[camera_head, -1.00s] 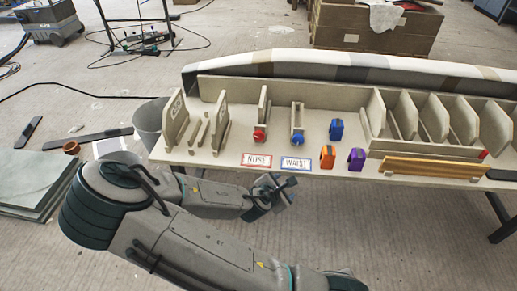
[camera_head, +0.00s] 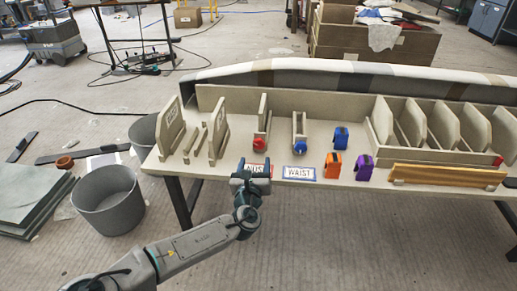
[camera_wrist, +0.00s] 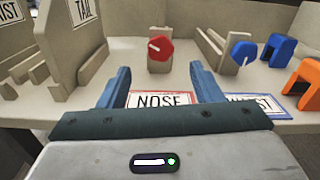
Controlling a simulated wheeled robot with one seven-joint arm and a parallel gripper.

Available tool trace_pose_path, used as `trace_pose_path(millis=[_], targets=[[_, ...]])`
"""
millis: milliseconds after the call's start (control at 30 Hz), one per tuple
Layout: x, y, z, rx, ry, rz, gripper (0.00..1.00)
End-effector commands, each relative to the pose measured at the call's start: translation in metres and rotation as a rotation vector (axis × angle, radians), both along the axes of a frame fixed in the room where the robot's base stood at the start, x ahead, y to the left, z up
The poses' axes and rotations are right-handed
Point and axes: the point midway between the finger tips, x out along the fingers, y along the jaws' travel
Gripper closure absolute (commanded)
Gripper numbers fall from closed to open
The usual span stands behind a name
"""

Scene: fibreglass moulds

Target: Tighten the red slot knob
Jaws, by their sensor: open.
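The red slot knob (camera_head: 259,144) sits on the front of a narrow slot holder on the table, above the red-bordered NOSE label (camera_head: 258,170). In the wrist view the red knob (camera_wrist: 160,47) is straight ahead, with a pale line on its face tilted from level. My gripper (camera_head: 251,167) is at the table's front edge, in front of the knob and apart from it. In the wrist view my gripper (camera_wrist: 160,80) has its two blue fingers spread, with nothing between them but the NOSE label on the table beyond.
A blue knob (camera_head: 302,149) on another slot holder stands right of the red one, above the WAIST label (camera_head: 299,174). Blue (camera_head: 341,137), orange (camera_head: 333,165) and purple (camera_head: 364,167) clips stand further right. Upright boards (camera_head: 170,127) stand at left. Grey bins (camera_head: 108,200) stand on the floor.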

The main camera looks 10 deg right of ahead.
Motion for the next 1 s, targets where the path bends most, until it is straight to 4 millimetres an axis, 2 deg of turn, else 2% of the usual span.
trace_pose_path(millis=[300, 500, 667, 933, 1000], targets=[[0.057, -0.019, -0.003, 0.004, -0.003, -0.001, 0.41], [0.08, -0.026, -0.002, 0.003, -0.002, -0.001, 0.41], [0.087, -0.028, 0.0, 0.002, -0.001, 0.0, 0.41], [0.088, -0.029, 0.0, 0.001, 0.0, 0.0, 0.41], [0.088, -0.029, 0.0, 0.001, 0.0, 0.0, 0.6]])
